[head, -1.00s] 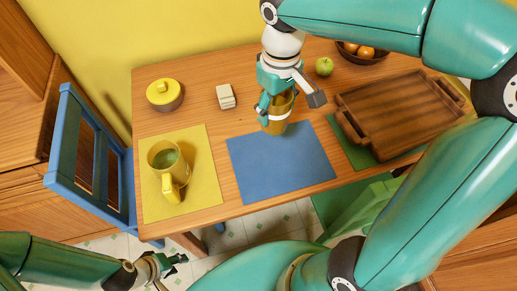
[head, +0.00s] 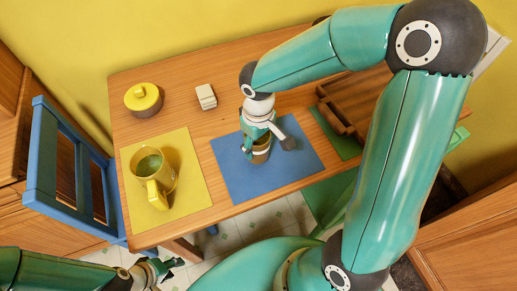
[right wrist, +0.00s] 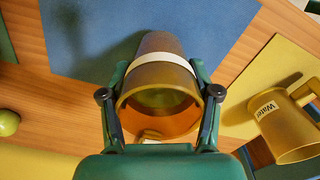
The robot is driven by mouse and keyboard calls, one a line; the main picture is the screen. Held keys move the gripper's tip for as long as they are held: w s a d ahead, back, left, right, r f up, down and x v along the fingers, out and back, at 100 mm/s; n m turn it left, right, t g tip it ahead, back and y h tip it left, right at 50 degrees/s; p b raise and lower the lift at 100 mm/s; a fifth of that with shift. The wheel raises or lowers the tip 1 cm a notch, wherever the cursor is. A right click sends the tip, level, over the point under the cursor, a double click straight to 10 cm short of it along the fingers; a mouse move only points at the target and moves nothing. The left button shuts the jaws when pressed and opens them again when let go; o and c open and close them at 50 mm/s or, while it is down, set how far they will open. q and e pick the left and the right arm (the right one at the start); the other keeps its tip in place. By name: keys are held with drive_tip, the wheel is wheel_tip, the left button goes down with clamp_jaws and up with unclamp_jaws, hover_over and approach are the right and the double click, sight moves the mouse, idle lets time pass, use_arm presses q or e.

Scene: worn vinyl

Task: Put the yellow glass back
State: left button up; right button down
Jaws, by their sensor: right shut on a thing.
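The yellow glass (head: 260,156) is amber and see-through with a pale band. It is over the blue placemat (head: 290,180); I cannot tell whether it touches the mat. My right gripper (head: 259,143) is shut on it from above and hides part of it. In the right wrist view the glass (right wrist: 160,82) sits between the two fingers, its open rim toward the camera. My left gripper (head: 168,268) is low at the front left, off the table, with its fingertips apart and empty.
A yellow pitcher (head: 168,180), labelled Water in the right wrist view (right wrist: 285,128), stands on the yellow placemat (head: 198,190). A lidded yellow pot (head: 143,98) and pale stacked blocks (head: 206,97) are behind. A wooden tray (head: 340,112) is at right, partly hidden by my arm. A blue chair (head: 60,165) stands left.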

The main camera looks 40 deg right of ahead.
sight(258, 151)
drive_tip(key=shift+f, duration=1.7)
drive_tip(key=shift+f, duration=0.1)
drive_tip(key=shift+c, duration=1.2)
unclamp_jaws()
drive_tip(key=shift+r, duration=0.4)
wheel_tip(258, 151, up, 11)
drive_tip(key=shift+r+p, duration=0.2)
drive_tip(key=shift+p, duration=0.2)
